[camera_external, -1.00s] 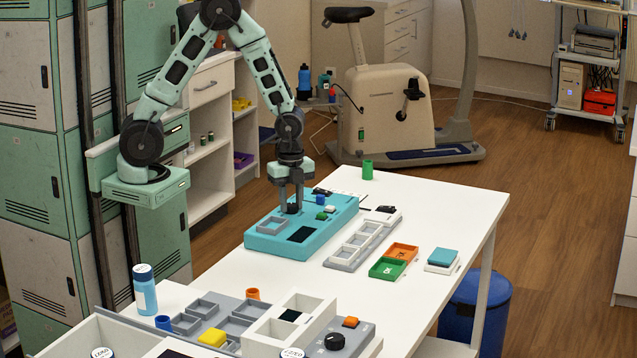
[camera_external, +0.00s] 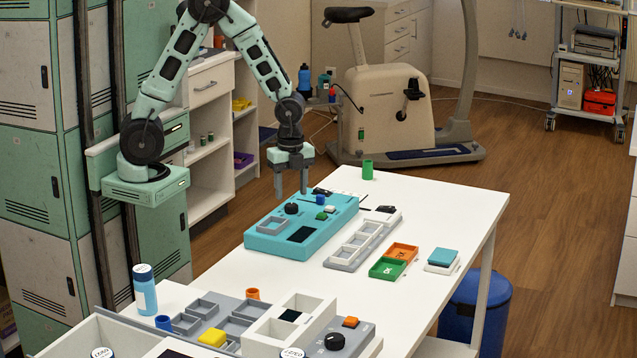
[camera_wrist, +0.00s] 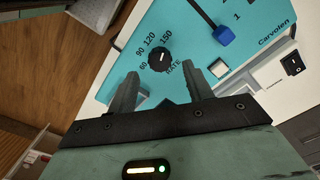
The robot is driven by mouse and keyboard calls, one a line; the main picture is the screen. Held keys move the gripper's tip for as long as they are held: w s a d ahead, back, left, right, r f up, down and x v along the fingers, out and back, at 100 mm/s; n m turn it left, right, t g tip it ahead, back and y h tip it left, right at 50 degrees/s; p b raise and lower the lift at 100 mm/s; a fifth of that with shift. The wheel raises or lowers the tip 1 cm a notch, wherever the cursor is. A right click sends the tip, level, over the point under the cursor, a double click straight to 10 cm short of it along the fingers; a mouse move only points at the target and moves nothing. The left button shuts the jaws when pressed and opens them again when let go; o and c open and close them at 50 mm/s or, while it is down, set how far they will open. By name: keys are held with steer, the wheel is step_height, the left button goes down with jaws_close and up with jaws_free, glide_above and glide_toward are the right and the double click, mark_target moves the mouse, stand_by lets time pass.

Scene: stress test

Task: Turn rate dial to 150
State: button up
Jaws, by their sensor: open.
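The black rate dial (camera_external: 291,208) sits on the turquoise panel (camera_external: 264,243) on the white table. In the wrist view the dial (camera_wrist: 159,60) is round, with 90, 120 and 150 printed around it and RATE beside it. Its pointer mark is too small to read surely. My gripper (camera_external: 291,190) is open and empty, raised above the panel and apart from the dial. In the wrist view my gripper's fingers (camera_wrist: 160,73) stand to either side and just short of the dial.
The panel also bears a blue-knobbed lever (camera_wrist: 225,36), a light square button (camera_wrist: 218,69), a grey recess and a dark screen. A white unit with a black rocker switch (camera_wrist: 292,65) lies beside it. Grey trays (camera_external: 356,240) and a green cup (camera_external: 368,169) stand nearby.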

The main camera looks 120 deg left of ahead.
mark_target(291, 205)
step_height(291, 205, up, 14)
steer(key=shift+f+p, duration=0.2)
steer(key=shift+p, duration=0.25)
steer(key=shift+m, duration=0.7)
step_height(291, 205, down, 18)
steer(key=p, duration=1)
steer(key=shift+r+p, duration=0.25)
steer(key=shift+p, duration=0.1)
